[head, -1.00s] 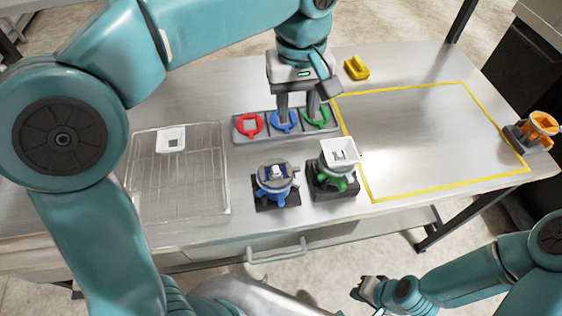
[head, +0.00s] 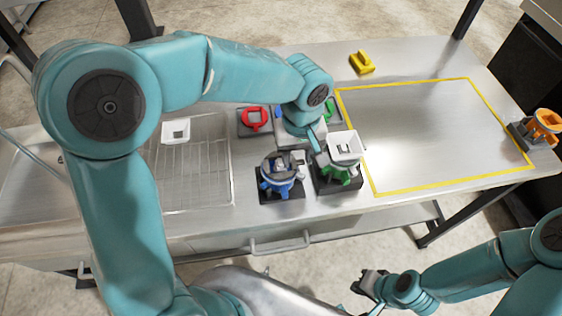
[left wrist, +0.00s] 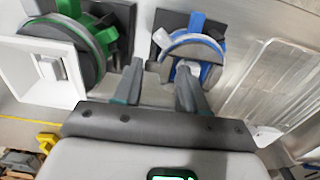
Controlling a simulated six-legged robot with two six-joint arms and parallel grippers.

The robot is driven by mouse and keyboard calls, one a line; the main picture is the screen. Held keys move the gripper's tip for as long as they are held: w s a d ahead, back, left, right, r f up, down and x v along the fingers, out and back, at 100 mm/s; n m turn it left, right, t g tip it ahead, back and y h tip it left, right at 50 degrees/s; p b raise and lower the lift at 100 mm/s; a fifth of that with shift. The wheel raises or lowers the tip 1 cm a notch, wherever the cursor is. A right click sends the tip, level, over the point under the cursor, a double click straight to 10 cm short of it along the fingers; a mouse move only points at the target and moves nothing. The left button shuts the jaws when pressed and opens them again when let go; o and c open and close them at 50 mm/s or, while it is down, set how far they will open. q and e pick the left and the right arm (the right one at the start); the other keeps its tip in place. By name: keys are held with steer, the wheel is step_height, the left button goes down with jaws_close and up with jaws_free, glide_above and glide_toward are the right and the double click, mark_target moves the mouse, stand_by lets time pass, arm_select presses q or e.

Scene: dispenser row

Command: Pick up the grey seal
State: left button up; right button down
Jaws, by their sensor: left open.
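A blue dispenser (head: 280,187) on a dark base stands near the table's front edge, with a grey round part (head: 272,168) on top that looks like the grey seal. The same grey part shows in the left wrist view (left wrist: 180,42) around a white centre. My left gripper (left wrist: 160,85) is open, with its fingers close to the blue dispenser, the right-hand finger overlapping it in the wrist view. I cannot tell whether it touches. In the head view my wrist partly hides the fingers. My right gripper (head: 368,284) hangs off the front edge; its jaws are unclear.
A green dispenser (head: 340,177) with a white square hopper (head: 345,145) stands just right. Behind are red (head: 256,118) and green rings in a rack. A wire tray (head: 190,195) with a white hopper (head: 176,131) lies left. The yellow-outlined area (head: 440,130) is clear.

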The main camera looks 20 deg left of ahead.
arm_select(q)
steer(key=shift+w+f, duration=0.15)
steer(key=shift+f, duration=0.15)
steer(key=c, duration=0.6)
steer(key=shift+o, duration=0.2)
steer(key=shift+r, duration=0.1)
